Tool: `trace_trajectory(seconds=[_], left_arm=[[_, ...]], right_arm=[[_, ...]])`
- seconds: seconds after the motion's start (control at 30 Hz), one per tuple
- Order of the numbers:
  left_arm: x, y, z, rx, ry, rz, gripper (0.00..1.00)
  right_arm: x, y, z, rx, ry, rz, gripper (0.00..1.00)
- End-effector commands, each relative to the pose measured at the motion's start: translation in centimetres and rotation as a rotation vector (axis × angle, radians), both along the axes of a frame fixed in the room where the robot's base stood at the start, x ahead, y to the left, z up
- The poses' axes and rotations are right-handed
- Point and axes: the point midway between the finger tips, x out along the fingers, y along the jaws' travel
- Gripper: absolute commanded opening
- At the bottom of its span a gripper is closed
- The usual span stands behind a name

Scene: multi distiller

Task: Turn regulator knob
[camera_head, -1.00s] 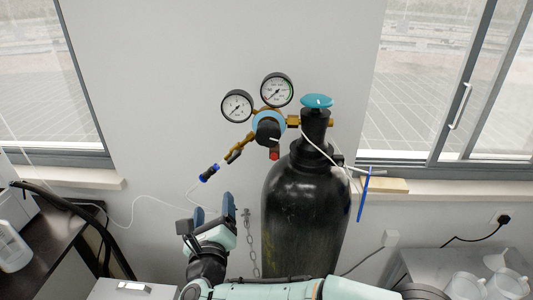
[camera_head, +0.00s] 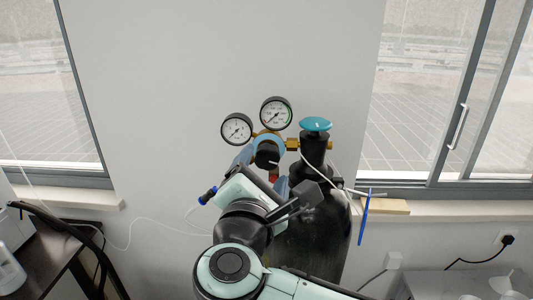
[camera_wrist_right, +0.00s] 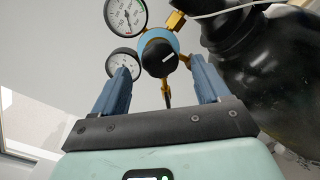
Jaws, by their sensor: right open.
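The black regulator knob (camera_head: 266,156) sits in front of the blue ring of the brass regulator, below two round gauges. In the right wrist view the knob (camera_wrist_right: 159,57) has a white mark on its face and lies just beyond the fingertips, between them in the picture. My right gripper (camera_wrist_right: 163,78) is open, with one blue finger on each side and nothing held. In the head view my right gripper (camera_head: 262,168) is just below the knob, partly hidden behind its own wrist. I cannot tell whether the fingers touch the knob. My left gripper is not in view.
The black gas cylinder (camera_head: 313,243) with a teal top valve (camera_head: 315,124) stands right of the knob, partly behind my arm. A blue T-shaped tool (camera_head: 364,219) hangs at its right. The wall left of the gauges is clear.

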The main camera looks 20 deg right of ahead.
Motion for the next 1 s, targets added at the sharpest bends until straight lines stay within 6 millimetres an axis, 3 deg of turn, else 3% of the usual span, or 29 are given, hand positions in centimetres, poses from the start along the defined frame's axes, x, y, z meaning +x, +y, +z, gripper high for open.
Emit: trace_trajectory(seconds=[0.1, 0.3, 0.63, 0.67, 0.8, 0.83, 1.0], left_arm=[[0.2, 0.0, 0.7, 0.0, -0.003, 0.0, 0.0], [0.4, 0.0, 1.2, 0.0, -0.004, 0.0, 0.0], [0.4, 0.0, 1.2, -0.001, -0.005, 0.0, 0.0], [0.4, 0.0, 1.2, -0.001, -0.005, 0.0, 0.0], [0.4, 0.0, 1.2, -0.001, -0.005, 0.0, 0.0], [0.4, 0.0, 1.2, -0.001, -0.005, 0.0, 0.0], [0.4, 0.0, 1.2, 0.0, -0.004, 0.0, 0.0]], right_arm=[[1.9, -1.1, 0.2, -0.002, 0.001, -0.003, 0.75], [3.7, -1.9, 0.1, -0.002, 0.0, -0.001, 0.75], [4.0, -2.1, 0.0, -0.002, 0.0, 0.0, 0.75], [4.0, -2.1, 0.0, -0.002, 0.0, 0.0, 0.72], [4.0, -2.1, 0.0, -0.002, 0.0, 0.001, 0.26], [4.0, -2.1, 0.0, -0.002, 0.0, 0.001, 0.2], [4.0, -2.1, 0.0, -0.006, 0.002, 0.001, 0.2]])
